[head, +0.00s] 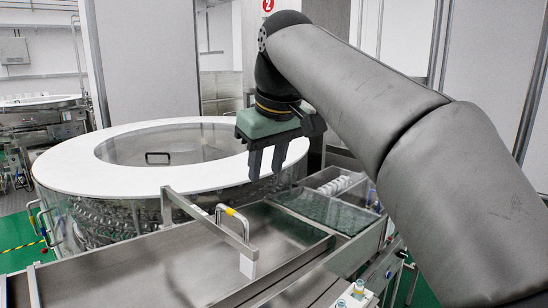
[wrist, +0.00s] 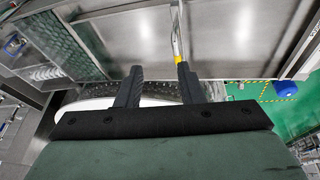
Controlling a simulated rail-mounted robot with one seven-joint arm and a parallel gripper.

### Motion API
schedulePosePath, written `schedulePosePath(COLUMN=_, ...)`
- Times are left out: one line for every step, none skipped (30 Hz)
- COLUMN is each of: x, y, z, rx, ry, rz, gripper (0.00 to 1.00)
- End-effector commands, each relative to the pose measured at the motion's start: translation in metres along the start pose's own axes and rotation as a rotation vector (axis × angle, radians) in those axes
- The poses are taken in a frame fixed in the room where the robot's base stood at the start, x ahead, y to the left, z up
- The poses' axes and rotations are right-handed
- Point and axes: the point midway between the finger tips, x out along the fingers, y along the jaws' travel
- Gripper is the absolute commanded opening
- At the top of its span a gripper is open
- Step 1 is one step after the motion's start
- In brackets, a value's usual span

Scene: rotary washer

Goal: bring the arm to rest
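My gripper (head: 267,160) hangs pointing down in the head view, above the near right part of the washer's white ring and the metal trough. Its two dark fingers are apart with nothing between them. In the wrist view the gripper (wrist: 157,85) also shows two separate fingers, open and empty. My arm comes in from the right, bent over at the wrist.
The round washer with its white ring (head: 110,172) stands at left. A metal trough (head: 130,268) lies in front, with a bent handle (head: 232,222) bearing a yellow band. A glass-like panel (head: 325,208) and white items (head: 340,184) are at right.

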Motion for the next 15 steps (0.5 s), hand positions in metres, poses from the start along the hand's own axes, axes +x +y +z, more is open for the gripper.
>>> schedulePosePath(x=0.018, y=0.009, z=0.023, rx=0.056, ry=-0.029, rz=0.013, gripper=0.34)
schedulePosePath(x=0.029, y=0.013, z=0.035, rx=0.087, ry=-0.043, rz=0.020, gripper=0.34)
schedulePosePath(x=0.044, y=0.018, z=0.053, rx=0.131, ry=-0.060, rz=0.028, gripper=0.34)
schedulePosePath(x=0.055, y=0.022, z=0.068, rx=0.163, ry=-0.073, rz=0.034, gripper=0.34)
schedulePosePath(x=0.066, y=0.025, z=0.083, rx=0.197, ry=-0.086, rz=0.040, gripper=0.34)
schedulePosePath(x=0.081, y=0.029, z=0.105, rx=0.240, ry=-0.102, rz=0.047, gripper=0.34)
schedulePosePath(x=0.093, y=0.031, z=0.121, rx=0.273, ry=-0.114, rz=0.052, gripper=0.34)
schedulePosePath(x=0.104, y=0.032, z=0.139, rx=0.306, ry=-0.127, rz=0.057, gripper=0.34)
schedulePosePath(x=0.119, y=0.033, z=0.164, rx=0.351, ry=-0.144, rz=0.062, gripper=0.34)
schedulePosePath(x=0.131, y=0.033, z=0.182, rx=0.383, ry=-0.156, rz=0.065, gripper=0.34)
schedulePosePath(x=0.142, y=0.031, z=0.202, rx=0.417, ry=-0.168, rz=0.069, gripper=0.34)
schedulePosePath(x=0.157, y=0.029, z=0.227, rx=0.460, ry=-0.183, rz=0.072, gripper=0.34)
schedulePosePath(x=0.167, y=0.026, z=0.246, rx=0.492, ry=-0.193, rz=0.075, gripper=0.34)
schedulePosePath(x=0.176, y=0.023, z=0.264, rx=0.519, ry=-0.202, rz=0.076, gripper=0.34)
schedulePosePath(x=0.188, y=0.018, z=0.286, rx=0.555, ry=-0.214, rz=0.078, gripper=0.34)
